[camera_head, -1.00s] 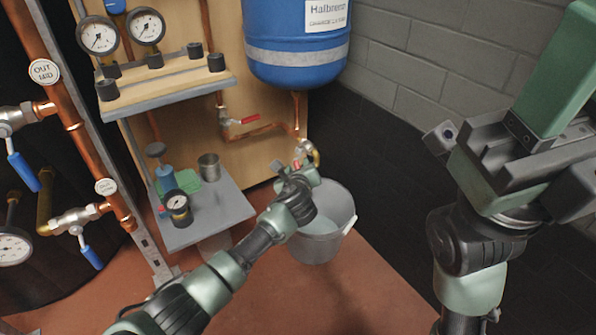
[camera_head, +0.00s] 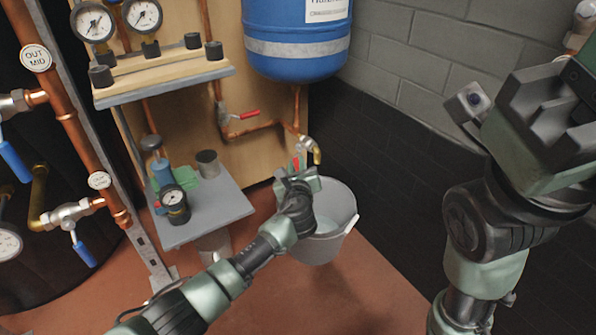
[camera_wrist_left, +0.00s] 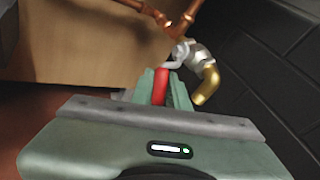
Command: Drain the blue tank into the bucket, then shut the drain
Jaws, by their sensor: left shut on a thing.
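The blue tank (camera_head: 297,35) hangs on the wooden panel at the top, with a copper pipe running down from it to a brass drain spout (camera_head: 313,150). The spout, curved downward, also shows in the left wrist view (camera_wrist_left: 207,84). My left gripper (camera_head: 297,178) is shut on the red drain handle (camera_wrist_left: 161,86), which lies between its fingers just below the valve body. The grey bucket (camera_head: 335,240) stands on the floor below the spout, with pale greenish liquid inside. No stream shows from the spout. My right gripper (camera_head: 530,110) is raised at the right, away from the bucket; its jaw opening is unclear.
A second red-handled valve (camera_head: 245,116) sits on the pipe to the left. A small grey table (camera_head: 225,205) with a gauge (camera_head: 174,200) and metal cup (camera_head: 208,163) stands left of the bucket. Copper pipes with blue-handled valves line the left edge. A block wall closes the right.

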